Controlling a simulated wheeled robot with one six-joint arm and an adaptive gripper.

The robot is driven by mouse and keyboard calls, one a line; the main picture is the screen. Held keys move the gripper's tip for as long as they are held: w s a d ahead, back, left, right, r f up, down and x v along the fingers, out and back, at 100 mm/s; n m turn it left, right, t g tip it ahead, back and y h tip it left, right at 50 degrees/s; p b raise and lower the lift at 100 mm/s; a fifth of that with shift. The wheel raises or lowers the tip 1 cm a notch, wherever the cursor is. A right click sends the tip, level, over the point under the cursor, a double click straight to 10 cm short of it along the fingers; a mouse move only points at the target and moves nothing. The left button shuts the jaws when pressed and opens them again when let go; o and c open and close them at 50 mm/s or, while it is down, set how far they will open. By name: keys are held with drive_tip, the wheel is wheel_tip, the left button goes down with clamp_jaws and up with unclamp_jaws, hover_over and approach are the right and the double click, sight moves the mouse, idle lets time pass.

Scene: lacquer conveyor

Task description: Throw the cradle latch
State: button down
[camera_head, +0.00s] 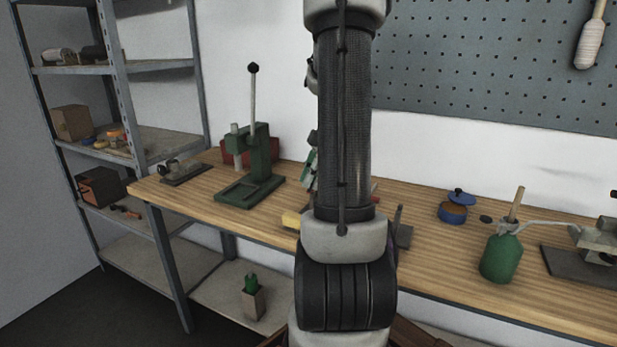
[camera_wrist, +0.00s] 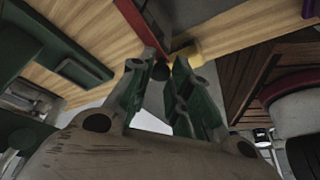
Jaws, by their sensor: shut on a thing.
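My gripper (camera_wrist: 163,63) shows in the wrist view with its two green-padded fingers close around a small dark round knob (camera_wrist: 160,71), near the bench's edge. The knob may belong to the cradle latch; its lever and pivot are hidden. A red-sided part (camera_wrist: 137,17) and a yellow piece (camera_wrist: 188,52) lie just beyond the fingertips. In the head view my arm covers the middle of the bench and hides the cradle area. The yellow piece (camera_head: 291,219) peeks out left of the arm, and a grey plate (camera_head: 403,238) shows to its right.
The wooden bench (camera_head: 440,262) carries a green lever press (camera_head: 262,165) at left. A green bottle (camera_head: 500,258), a blue round tin (camera_head: 453,213) and a grey fixture (camera_head: 597,240) stand at right. Metal shelving (camera_head: 117,70) is at far left. Bare bench lies between plate and bottle.

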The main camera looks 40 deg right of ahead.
drive_tip(key=shift+s+d+n, duration=0.1)
drive_tip(key=shift+s+n, duration=0.1)
drive_tip(key=shift+n, duration=0.2)
idle(0.3)
drive_tip(key=c, duration=1.3)
unclamp_jaws()
drive_tip(key=v, duration=1.2)
drive_tip(key=shift+w, duration=0.1)
